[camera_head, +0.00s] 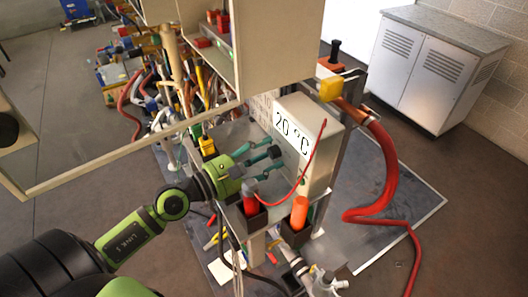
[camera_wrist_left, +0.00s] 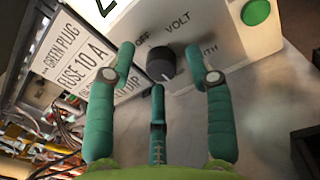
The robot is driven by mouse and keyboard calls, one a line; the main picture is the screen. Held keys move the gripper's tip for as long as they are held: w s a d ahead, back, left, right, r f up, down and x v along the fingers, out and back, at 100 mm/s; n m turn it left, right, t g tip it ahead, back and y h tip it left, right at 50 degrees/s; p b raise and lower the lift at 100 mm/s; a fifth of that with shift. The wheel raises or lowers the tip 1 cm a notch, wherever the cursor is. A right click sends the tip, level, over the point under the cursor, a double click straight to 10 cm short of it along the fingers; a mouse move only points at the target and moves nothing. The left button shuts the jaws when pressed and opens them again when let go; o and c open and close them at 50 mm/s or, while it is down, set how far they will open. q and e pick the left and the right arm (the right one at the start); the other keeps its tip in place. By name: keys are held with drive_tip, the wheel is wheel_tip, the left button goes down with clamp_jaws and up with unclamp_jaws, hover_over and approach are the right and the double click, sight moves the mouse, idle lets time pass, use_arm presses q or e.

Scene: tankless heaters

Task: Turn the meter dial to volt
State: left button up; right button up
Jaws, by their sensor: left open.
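The meter is a pale box (camera_head: 311,160) with a display reading 20 °C. Its black round dial (camera_wrist_left: 160,63) shows in the left wrist view, with "OFF" printed to its upper left, "VOLT" above it and a partly hidden label ending in "TH" to its right. A white mark shows at the knob's lower right edge. In the head view the dial (camera_head: 274,152) is small at the fingertips. My left gripper (camera_wrist_left: 159,68) is open, its teal fingers spread around the dial; I cannot tell whether any finger touches it. My right gripper is out of view.
A green button (camera_wrist_left: 256,12) sits on the meter's face. A sign mentioning a green plug and a 10 A fuse (camera_wrist_left: 72,55) is left of the dial. A red cable (camera_head: 313,155) hangs before the meter. Red (camera_head: 250,203) and orange (camera_head: 299,211) handles stand below.

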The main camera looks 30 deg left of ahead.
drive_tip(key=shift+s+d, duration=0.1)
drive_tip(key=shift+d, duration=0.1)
use_arm(q)
clamp_jaws()
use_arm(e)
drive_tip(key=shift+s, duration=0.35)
use_arm(q)
drive_tip(key=shift+r, duration=0.1)
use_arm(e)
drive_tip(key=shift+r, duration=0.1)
